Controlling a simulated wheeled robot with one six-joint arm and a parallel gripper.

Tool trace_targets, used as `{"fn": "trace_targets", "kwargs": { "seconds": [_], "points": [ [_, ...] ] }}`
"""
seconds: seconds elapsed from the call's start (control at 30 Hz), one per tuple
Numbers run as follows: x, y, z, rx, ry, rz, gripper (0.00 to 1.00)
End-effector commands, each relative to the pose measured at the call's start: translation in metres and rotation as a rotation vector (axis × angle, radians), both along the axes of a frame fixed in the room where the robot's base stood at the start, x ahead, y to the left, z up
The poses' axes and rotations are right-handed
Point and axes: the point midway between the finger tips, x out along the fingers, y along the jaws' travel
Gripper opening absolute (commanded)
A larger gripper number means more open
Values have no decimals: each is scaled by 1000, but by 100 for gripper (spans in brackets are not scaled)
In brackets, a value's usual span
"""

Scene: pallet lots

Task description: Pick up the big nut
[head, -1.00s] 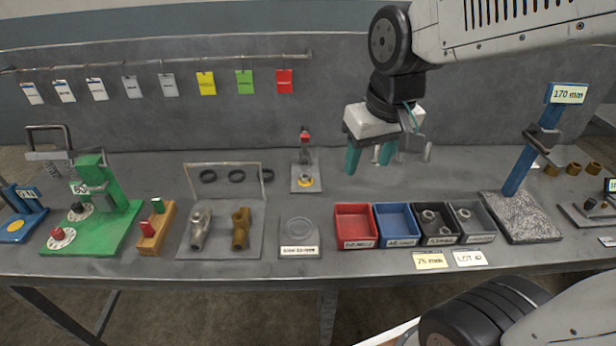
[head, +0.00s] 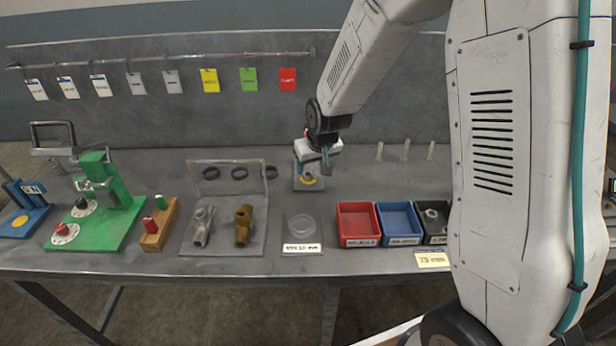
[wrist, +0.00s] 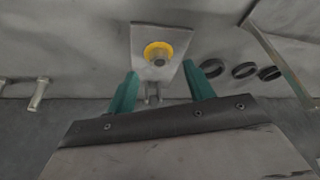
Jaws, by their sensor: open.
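In the head view the yellow ring (head: 308,180) shows just below my gripper (head: 312,160). In the wrist view the teal fingers of my gripper (wrist: 163,92) are apart with nothing held. The piece appears beyond the fingertips, roughly centred between them. A small grey forked part (wrist: 152,94) shows between the fingers.
Black rings (head: 238,174) are to the left, behind a wire frame with two pipe fittings. A clear round dish (head: 301,226) stands in front. A red bin (head: 358,224), a blue bin (head: 400,223) and a black bin (head: 434,238) with nuts stand to the right. My arm hides the bench's right side.

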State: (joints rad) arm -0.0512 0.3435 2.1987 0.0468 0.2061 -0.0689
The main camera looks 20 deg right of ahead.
Motion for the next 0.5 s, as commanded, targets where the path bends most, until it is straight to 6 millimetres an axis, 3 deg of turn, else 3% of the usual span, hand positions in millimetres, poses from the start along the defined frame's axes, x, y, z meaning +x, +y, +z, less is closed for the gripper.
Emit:
{"fn": "trace_targets", "kwargs": {
  "seconds": [0.3,0.5],
  "points": [
    [20,0,-38,0,3,0,53],
    [24,0,-46,0,1,0,53]
  ]
}}
